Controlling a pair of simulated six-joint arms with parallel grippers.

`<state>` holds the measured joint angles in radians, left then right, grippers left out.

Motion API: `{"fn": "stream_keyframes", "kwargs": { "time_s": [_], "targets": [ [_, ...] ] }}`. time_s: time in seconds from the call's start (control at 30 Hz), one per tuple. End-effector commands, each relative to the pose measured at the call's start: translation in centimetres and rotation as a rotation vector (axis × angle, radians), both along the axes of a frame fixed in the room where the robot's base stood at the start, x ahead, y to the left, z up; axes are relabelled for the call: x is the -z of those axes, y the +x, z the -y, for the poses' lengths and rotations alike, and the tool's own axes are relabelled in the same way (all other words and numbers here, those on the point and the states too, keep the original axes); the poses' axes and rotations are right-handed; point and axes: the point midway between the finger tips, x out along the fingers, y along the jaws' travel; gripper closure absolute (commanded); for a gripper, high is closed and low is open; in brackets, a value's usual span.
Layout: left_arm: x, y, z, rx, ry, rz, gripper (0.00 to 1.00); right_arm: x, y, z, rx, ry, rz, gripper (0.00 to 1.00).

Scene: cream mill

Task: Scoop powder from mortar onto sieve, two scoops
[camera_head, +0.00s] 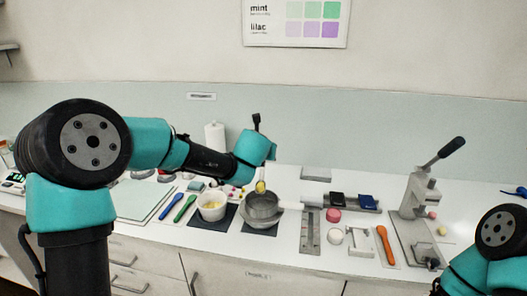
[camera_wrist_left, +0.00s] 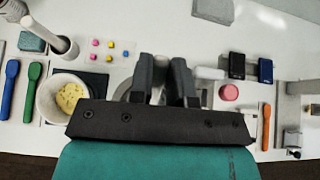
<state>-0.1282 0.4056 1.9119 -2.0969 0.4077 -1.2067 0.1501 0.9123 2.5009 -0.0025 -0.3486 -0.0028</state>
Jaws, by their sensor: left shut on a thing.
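The mortar (camera_head: 213,213) is a white bowl with pale yellow powder in it, on a dark mat; it also shows in the left wrist view (camera_wrist_left: 47,103). The sieve (camera_head: 263,208) is a grey round bowl just right of it. My left gripper (camera_wrist_left: 167,75) is shut and hangs over the sieve. A small yellow piece (camera_head: 260,187), apparently part of a held scoop, shows below it at the sieve's rim. The rest of the scoop and most of the sieve in the wrist view are hidden by the gripper. My right gripper is out of view.
Blue (camera_head: 168,206) and green (camera_head: 185,208) spoons lie left of the mortar. A white cylinder (camera_head: 214,137) stands behind the mortar.

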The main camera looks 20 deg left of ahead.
Motion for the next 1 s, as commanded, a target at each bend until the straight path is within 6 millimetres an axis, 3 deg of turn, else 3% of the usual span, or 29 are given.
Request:
{"fn": "stream_keyframes", "kwargs": {
  "time_s": [1.0],
  "targets": [
    [5.9, 0.0, 0.0, 0.001, 0.001, 0.000, 1.00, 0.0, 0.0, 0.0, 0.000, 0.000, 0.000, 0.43]
  ]
}}
